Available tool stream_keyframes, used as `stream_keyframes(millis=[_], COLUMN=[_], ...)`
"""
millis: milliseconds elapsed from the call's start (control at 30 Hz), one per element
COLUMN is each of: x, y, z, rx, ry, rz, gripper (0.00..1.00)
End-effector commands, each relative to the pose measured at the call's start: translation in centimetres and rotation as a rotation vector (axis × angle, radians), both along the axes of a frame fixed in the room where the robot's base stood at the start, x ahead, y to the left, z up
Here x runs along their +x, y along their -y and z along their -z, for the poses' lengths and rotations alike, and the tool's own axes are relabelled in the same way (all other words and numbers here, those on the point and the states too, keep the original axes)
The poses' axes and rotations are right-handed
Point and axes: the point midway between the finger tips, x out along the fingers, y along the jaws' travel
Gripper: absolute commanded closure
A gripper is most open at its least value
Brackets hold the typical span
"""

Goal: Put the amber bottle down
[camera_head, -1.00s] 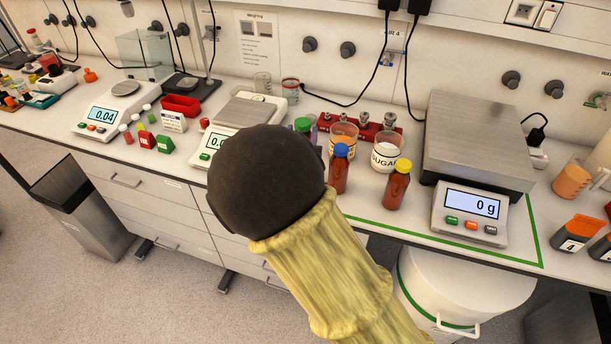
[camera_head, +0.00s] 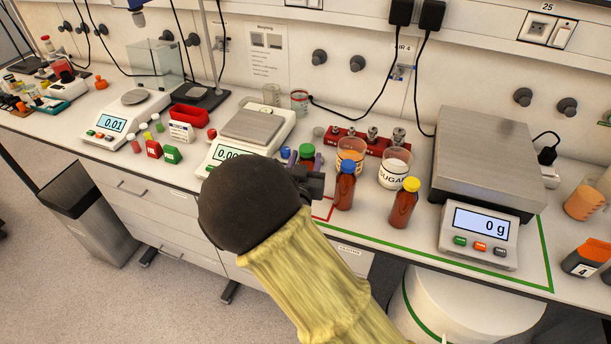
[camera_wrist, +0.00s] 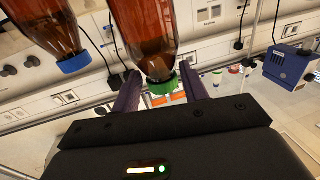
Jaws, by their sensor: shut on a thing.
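An amber bottle with a green cap (camera_head: 307,151) is held in my gripper (camera_head: 303,158), with a purple finger on each side near the cap. My dark wrist hides most of its body in the head view. The wrist view shows its brown body (camera_wrist: 148,35) and green cap between the two fingers (camera_wrist: 161,92). Its base is hidden, so I cannot tell whether it touches the bench. Just right stands an amber bottle with a blue cap (camera_head: 345,188), also in the wrist view (camera_wrist: 48,30). An amber bottle with a yellow cap (camera_head: 404,206) stands further right.
A red outline (camera_head: 326,210) shows partly on the bench beside my wrist. Behind stand an orange-filled cup (camera_head: 351,158), a sugar tub (camera_head: 393,170) and a red weight rack (camera_head: 340,133). A large scale (camera_head: 477,235) reads 0 g at right; a smaller scale (camera_head: 225,155) stands left.

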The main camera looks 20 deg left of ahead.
Motion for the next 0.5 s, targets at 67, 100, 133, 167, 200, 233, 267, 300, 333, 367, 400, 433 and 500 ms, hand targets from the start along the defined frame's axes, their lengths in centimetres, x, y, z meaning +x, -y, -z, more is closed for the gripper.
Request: stream_keyframes(millis=[67,100,133,167,200,233,267,300,333,367,400,433,500], x=[0.0,0.0,0.0,0.0,0.0,0.0,0.0,0.0,0.0,0.0,0.0,0.0,0.0], y=[0.0,0.0,0.0,0.0,0.0,0.0,0.0,0.0,0.0,0.0,0.0,0.0,0.0], z=[0.4,0.5,0.5,0.5,0.5,0.5,0.5,0.5,0.5,0.6,0.7,0.9,1.5], rx=[0.000,0.002,0.002,0.003,0.003,0.003,0.003,0.003,0.003,0.002,0.002,0.001,-0.002], ry=[0.003,0.003,0.003,0.003,0.003,0.003,0.003,0.003,0.003,0.003,0.002,0.002,0.000], rz=[0.001,0.001,0.001,0.001,0.001,0.001,0.001,0.001,0.001,0.001,0.001,0.001,0.000], gripper=[1.00,1.00,1.00,1.00,1.00,1.00,1.00,1.00,1.00,1.00,1.00,1.00,1.00])
